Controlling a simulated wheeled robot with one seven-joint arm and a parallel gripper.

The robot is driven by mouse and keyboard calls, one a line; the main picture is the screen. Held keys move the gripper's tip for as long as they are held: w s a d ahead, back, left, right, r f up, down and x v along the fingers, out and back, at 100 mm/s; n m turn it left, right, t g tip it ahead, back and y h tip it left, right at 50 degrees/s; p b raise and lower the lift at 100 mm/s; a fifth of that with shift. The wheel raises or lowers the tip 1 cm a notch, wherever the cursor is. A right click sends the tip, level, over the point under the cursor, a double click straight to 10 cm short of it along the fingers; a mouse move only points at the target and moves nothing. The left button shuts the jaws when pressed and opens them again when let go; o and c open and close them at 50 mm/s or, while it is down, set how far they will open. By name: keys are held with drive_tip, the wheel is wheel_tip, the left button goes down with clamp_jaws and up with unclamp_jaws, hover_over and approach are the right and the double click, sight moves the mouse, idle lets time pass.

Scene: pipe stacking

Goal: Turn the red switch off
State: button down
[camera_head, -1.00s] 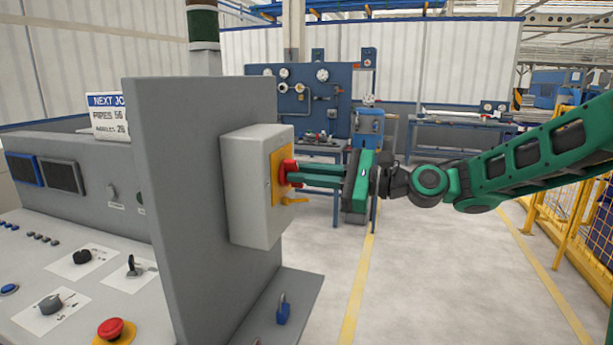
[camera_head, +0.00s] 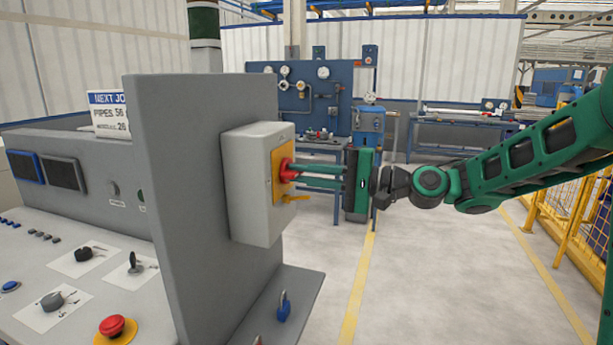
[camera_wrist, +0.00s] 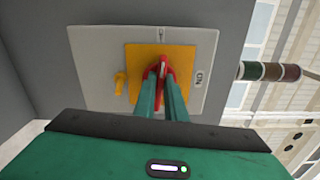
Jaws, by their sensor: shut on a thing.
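The red switch (camera_head: 285,171) is a rotary knob on a yellow plate (camera_head: 276,190) on the side of a light grey box (camera_head: 256,214). In the wrist view the red switch (camera_wrist: 164,72) lies in the middle of the yellow plate. My green gripper (camera_head: 297,174) reaches in from the right, and its two fingers are shut on the switch's handle. The fingertips hide part of the handle. In the wrist view the fingers (camera_wrist: 163,92) lie on both sides of the handle, and a label reading "ON" (camera_wrist: 199,77) shows to its right.
A yellow tab (camera_head: 297,198) sticks out below the switch. A blue padlock (camera_head: 283,307) is on a grey ledge below the box. A control desk with a red stop button (camera_head: 112,326) stands at left. A yellow fence (camera_head: 580,195) is at right. The floor between is clear.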

drive_tip(key=shift+s+a+f+n, duration=0.15)
drive_tip(key=shift+s+a+n, duration=0.15)
drive_tip(key=shift+n, duration=0.4)
drive_tip(key=shift+f, duration=0.1)
drive_tip(key=c, duration=1.8)
unclamp_jaws()
drive_tip(key=shift+w+d, duration=0.1)
drive_tip(key=shift+d, duration=0.15)
drive_tip(key=shift+d, duration=0.3)
drive_tip(key=v, duration=1)
